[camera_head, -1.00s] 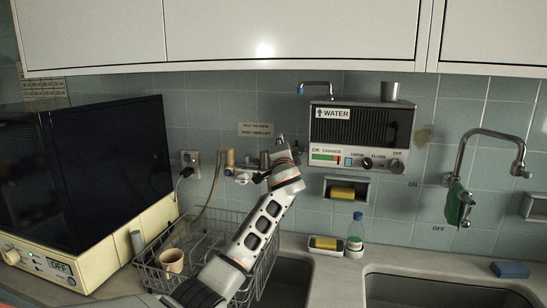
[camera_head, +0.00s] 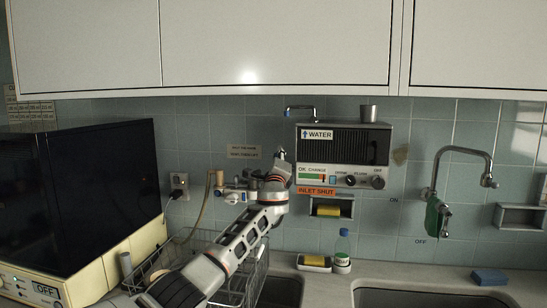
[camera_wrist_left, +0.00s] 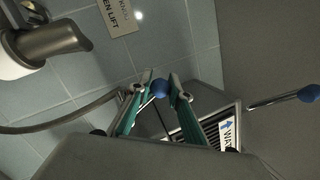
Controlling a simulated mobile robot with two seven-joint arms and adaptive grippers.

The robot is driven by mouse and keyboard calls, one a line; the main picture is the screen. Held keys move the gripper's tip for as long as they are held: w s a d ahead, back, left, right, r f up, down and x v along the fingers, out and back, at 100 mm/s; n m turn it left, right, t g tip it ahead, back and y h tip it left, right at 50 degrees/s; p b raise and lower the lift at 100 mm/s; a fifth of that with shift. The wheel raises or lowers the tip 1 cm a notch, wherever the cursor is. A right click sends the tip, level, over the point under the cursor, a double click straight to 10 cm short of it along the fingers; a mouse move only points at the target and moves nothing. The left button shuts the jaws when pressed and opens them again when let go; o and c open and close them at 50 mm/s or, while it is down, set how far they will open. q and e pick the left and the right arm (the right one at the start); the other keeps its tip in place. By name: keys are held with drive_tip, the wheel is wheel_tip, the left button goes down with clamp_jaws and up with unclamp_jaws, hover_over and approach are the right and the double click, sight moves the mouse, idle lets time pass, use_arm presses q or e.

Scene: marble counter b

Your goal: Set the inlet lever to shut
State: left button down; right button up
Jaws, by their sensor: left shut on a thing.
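The inlet lever has a blue ball knob (camera_wrist_left: 160,88), which sits between the fingertips of my left gripper in the left wrist view. My left gripper (camera_head: 278,164) is shut on this knob at the wall, just left of the water heater (camera_head: 345,150). In the head view the gripper and wrist hide most of the lever. An orange label reading "INLET SHUT" (camera_head: 317,192) shows under the heater's front panel. My right gripper is not in view.
Pipe fittings and a hose (camera_head: 205,205) are left of my gripper. A wire dish rack (camera_head: 262,270) stands below my arm. A soap dish (camera_head: 331,206) and a tap (camera_head: 462,150) are further right.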

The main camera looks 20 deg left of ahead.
use_arm(q)
drive_tip(key=shift+w+d+r+m+t+h+p, duration=0.1)
drive_tip(key=shift+d+r+m+t+h+p, duration=0.1)
drive_tip(key=shift+d+m+h, duration=0.45)
drive_tip(key=shift+w+d+r+m+t+h+p, duration=0.1)
drive_tip(key=shift+d+m+t+h+p, duration=0.15)
drive_tip(key=shift+m, duration=0.7)
drive_tip(key=shift+d+f+m, duration=0.1)
drive_tip(key=shift+d+m, duration=0.15)
drive_tip(key=shift+m, duration=0.15)
drive_tip(key=shift+d+f, duration=0.1)
drive_tip(key=c, duration=1.8)
unclamp_jaws()
drive_tip(key=shift+d, duration=0.1)
drive_tip(key=shift+w, duration=0.1)
drive_tip(key=shift+a, duration=0.2)
drive_tip(key=shift+v, duration=6.05)
